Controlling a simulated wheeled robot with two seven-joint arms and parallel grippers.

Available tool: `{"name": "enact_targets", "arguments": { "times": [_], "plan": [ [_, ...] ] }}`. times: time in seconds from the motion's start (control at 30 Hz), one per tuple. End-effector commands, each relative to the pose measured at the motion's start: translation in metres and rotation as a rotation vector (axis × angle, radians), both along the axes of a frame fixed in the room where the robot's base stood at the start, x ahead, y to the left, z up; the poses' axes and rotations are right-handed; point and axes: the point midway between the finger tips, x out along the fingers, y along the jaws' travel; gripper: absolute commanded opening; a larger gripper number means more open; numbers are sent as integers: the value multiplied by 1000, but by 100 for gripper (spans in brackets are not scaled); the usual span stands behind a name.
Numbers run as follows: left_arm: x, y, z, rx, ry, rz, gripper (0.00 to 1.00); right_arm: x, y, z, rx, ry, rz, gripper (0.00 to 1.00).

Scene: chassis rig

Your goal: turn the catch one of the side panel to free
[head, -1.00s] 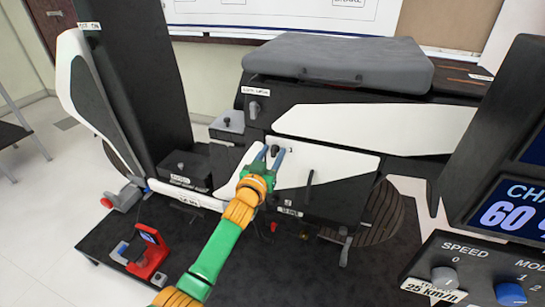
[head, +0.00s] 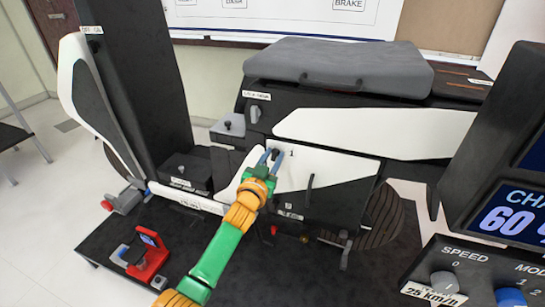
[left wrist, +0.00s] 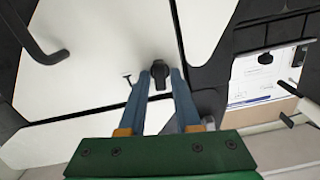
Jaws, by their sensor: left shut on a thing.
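The side panel (head: 335,166) is white and black, low on the side of the chassis; its white face also fills much of the left wrist view (left wrist: 95,60). Catch one (left wrist: 159,73) is a small black knob near the panel's upper edge, beside a "1" mark. My left gripper (head: 269,156) reaches it from the front. In the left wrist view its blue fingers (left wrist: 163,82) stand on either side of the catch and are shut on it. The fingers partly hide the catch in the head view. My right gripper is not in view.
A black handle (head: 309,187) sticks out of the panel to the right of the gripper. A grey seat (head: 340,66) lies on top. A red device (head: 148,262) stands on the dark platform at lower left. A control console (head: 470,275) fills the lower right.

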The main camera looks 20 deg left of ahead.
Motion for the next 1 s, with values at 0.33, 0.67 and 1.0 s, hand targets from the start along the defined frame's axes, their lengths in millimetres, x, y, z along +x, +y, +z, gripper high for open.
{"name": "enact_targets", "arguments": {
  "times": [0.33,0.67,1.0],
  "plan": [
    [0,-1,0,319,-10,0,0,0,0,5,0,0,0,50],
    [0,-2,-1,633,-22,0,0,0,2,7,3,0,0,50],
    [0,-2,-2,953,-33,0,0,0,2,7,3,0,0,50]
  ]
}}
